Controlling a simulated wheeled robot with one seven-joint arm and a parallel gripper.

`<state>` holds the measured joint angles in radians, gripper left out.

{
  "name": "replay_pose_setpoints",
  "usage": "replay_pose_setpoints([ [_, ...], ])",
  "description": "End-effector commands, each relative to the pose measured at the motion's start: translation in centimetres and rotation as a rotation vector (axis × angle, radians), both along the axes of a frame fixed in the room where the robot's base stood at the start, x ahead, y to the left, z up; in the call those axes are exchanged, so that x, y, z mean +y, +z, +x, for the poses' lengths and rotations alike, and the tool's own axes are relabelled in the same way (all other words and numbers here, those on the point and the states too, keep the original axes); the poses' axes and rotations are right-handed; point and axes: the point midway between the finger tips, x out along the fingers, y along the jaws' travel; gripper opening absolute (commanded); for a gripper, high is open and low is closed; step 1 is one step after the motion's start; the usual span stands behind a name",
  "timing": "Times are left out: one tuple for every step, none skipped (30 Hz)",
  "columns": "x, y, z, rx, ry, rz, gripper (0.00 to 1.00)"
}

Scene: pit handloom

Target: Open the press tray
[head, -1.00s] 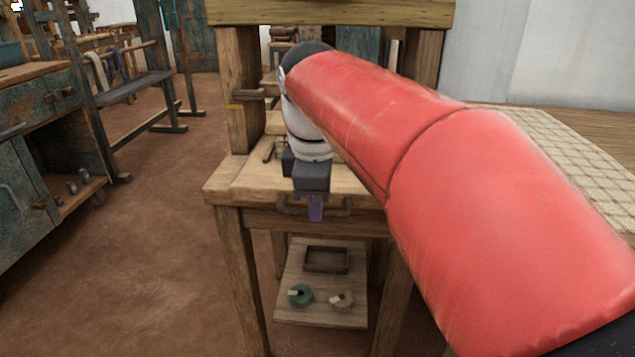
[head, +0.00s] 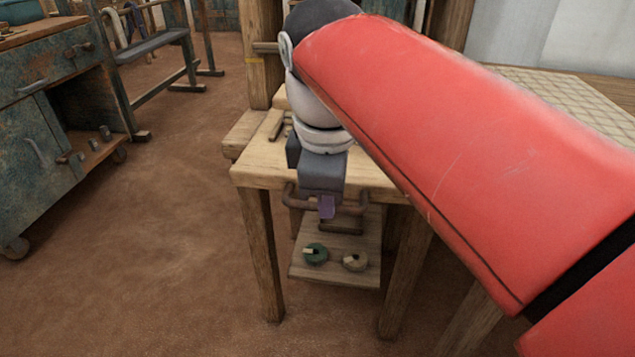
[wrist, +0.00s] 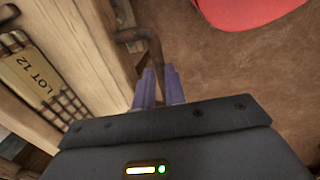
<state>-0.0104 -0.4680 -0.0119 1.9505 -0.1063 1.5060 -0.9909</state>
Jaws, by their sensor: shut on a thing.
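The dark bar handle (head: 290,198) of the press tray crosses just below the front edge of the wooden press top in the head view. My gripper (head: 327,208) is shut on this handle near its middle, with its purple fingertips pointing down. In the wrist view, the rusty brown handle (wrist: 130,35) runs between the two purple fingers of my gripper (wrist: 160,88). The tray's front is mostly hidden behind my gripper and arm, so how far it stands out cannot be told.
The lower shelf (head: 335,277) holds a green roll (head: 315,253) and a beige roll (head: 355,261). A blue worn cabinet (head: 35,165) stands at the left. A label reading LOT 12 (wrist: 37,82) lies left in the wrist view. Brown floor left of the press is clear.

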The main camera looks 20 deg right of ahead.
Motion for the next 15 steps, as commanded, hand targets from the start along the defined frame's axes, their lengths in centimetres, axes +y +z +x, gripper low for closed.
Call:
replay_pose_setpoints([
  [0.01,0.06,0.02,-0.001,0.0,0.0,0.15],
  [0.01,0.06,0.02,-0.001,0.0,0.0,0.19],
  [0.01,0.06,0.03,-0.001,0.0,0.0,0.24],
  [0.01,0.06,0.03,-0.001,0.0,0.0,0.28],
  [0.01,0.05,0.03,-0.001,0.0,0.0,0.32],
  [0.01,0.05,0.03,-0.001,0.0,0.0,0.34],
  [0.0,0.04,0.03,-0.001,0.0,0.0,0.34],
  [0.0,0.04,0.03,-0.001,0.0,0.0,0.34],
  [0.0,0.04,0.03,-0.001,0.0,0.0,0.34],
  [0.0,0.03,0.03,-0.001,0.0,0.0,0.34],
  [-0.01,0.04,0.03,-0.001,0.0,0.0,0.34],
  [-0.01,0.04,0.03,-0.001,0.0,0.0,0.34],
  [-0.01,0.07,0.03,-0.001,0.0,0.0,0.34],
  [0.0,0.15,0.03,-0.001,0.0,0.0,0.34],
  [0.02,0.36,0.01,-0.001,0.0,0.0,0.34],
])
